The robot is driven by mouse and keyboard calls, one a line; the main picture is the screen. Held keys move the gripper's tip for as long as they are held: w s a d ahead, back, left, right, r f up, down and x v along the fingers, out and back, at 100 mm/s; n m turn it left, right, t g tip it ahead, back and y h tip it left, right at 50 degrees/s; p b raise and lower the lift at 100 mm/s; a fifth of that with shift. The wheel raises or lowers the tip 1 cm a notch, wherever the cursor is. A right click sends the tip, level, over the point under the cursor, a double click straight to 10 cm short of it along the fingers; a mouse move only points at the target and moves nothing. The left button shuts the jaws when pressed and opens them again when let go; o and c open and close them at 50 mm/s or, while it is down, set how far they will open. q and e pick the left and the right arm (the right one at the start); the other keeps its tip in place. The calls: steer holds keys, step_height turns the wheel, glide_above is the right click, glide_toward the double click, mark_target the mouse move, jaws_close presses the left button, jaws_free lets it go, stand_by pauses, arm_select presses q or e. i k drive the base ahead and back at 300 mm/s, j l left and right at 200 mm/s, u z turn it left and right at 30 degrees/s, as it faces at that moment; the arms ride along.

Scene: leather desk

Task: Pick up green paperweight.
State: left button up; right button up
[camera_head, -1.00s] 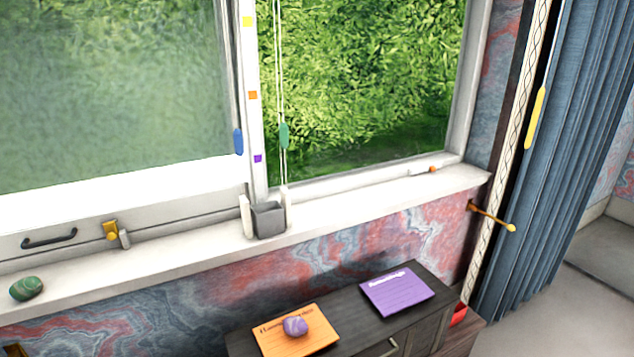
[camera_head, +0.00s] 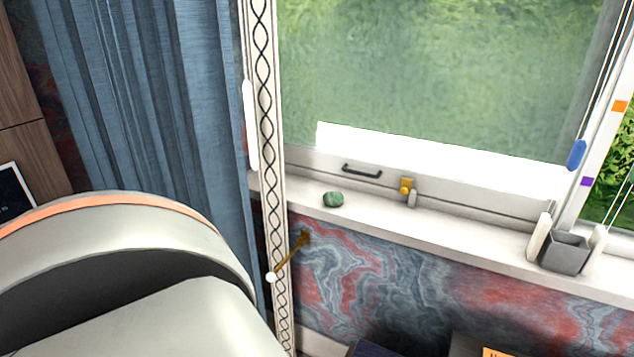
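The green paperweight (camera_head: 333,199) is a smooth, rounded green stone with lighter veins. It lies on the white window sill (camera_head: 460,236), near the sill's left end and below the dark window handle. Nothing touches it. Neither of my grippers shows in the head view. A large pale rounded shape with an orange band at the lower left looks like part of my own arm.
A blue curtain (camera_head: 150,110) and a white patterned strip (camera_head: 265,130) stand left of the sill. A brass hook (camera_head: 291,256) juts from the wall below it. A yellow latch (camera_head: 405,187) and a grey cup (camera_head: 566,252) are further right.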

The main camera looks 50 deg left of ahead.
mark_target(332, 199)
steer(key=u, duration=1.6)
